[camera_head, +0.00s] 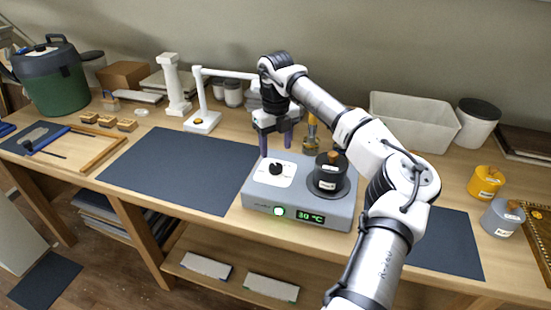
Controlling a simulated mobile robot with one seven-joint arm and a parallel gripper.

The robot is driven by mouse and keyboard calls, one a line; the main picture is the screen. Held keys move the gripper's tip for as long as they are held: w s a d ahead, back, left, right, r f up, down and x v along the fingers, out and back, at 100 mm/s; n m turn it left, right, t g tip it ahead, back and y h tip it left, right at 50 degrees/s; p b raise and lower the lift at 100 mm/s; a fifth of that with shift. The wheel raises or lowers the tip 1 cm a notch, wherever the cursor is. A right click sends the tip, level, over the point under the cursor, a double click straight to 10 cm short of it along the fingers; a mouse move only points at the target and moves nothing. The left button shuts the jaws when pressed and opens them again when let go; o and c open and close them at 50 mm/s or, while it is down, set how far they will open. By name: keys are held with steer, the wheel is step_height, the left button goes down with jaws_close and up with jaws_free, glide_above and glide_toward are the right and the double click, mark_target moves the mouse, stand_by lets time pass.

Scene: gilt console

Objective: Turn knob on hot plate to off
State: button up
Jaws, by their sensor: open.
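The grey hot plate (334,211) sits on the wooden table near its front edge. Its black knob (275,169) is on a white panel on the left of its top. A green light (278,211) and a display reading 30 °C are lit on its front. A black pot (327,178) with a wooden-topped lid stands on the round plate at the right. My gripper (276,148) points down above and slightly behind the knob, open and empty, with its purple fingers apart. It appears not to touch the knob. The knob's pointer direction is too small to read surely.
A brass-coloured jar (310,138) stands behind the hot plate, close to my gripper. A white lamp-like stand (202,118) is to the left. Dark mats (180,168) lie left and right. A yellow pot (486,182) and grey pot (502,218) stand far right.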

mark_target(275, 166)
steer(key=shift+a+f+p, duration=0.1)
steer(key=shift+f+p, duration=0.6)
steer(key=shift+f, duration=2.45)
steer(key=c, duration=1)
